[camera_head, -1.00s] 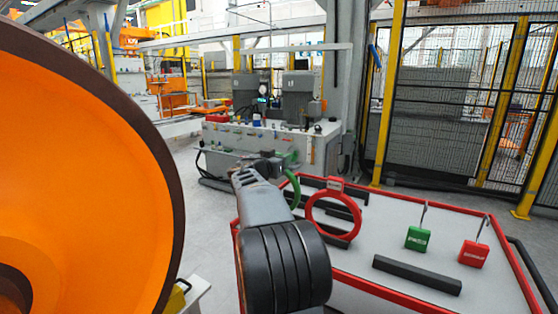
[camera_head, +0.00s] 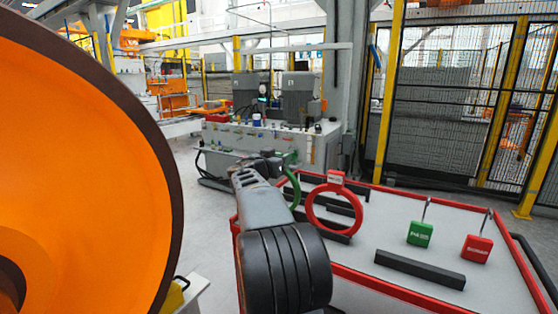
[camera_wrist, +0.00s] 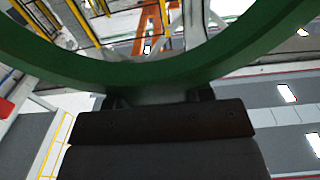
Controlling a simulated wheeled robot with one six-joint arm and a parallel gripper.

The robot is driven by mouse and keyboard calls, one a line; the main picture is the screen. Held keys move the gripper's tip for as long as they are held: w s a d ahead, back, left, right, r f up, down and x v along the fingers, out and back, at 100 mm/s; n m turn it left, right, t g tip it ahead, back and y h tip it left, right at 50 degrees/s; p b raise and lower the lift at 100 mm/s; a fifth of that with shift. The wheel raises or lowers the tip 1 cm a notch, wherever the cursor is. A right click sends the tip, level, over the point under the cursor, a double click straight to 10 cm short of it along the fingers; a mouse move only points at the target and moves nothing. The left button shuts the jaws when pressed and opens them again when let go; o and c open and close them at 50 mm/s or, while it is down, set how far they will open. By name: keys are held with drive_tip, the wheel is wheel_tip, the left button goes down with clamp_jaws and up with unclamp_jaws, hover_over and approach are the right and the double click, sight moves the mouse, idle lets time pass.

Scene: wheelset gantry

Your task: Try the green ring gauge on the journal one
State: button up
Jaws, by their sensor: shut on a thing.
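The green ring gauge (camera_head: 293,190) shows in the head view beyond my arm, partly hidden by it, above the far left corner of the tray table. In the wrist view the green ring (camera_wrist: 60,62) arcs large across the upper picture, its top cut off. My gripper (camera_wrist: 155,98) is shut on the ring's lower rim. A big orange wheel with a dark rim (camera_head: 95,130) fills the left of the head view. Its darker hub (camera_head: 10,285) is cut off at the left edge. I cannot make out journal one or its label.
A red ring gauge (camera_head: 310,212) stands on the red-edged table (camera_head: 350,285) at the right. Dark bars (camera_head: 420,269), a green block (camera_head: 420,234) and a red block (camera_head: 476,248) with hooks are also there. A grey machine unit (camera_head: 265,140) stands behind; mesh fencing (camera_head: 450,110) is at right.

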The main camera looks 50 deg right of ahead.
drive_tip(key=shift+f+b, duration=1.1)
drive_tip(key=shift+b, duration=0.35)
drive_tip(key=o, duration=1)
drive_tip(key=shift+o, duration=0.2)
drive_tip(key=shift+a, duration=0.1)
drive_tip(key=b+v, duration=0.1)
drive_tip(key=v, duration=1.2)
drive_tip(key=shift+a, duration=0.3)
drive_tip(key=shift+s+r, duration=0.1)
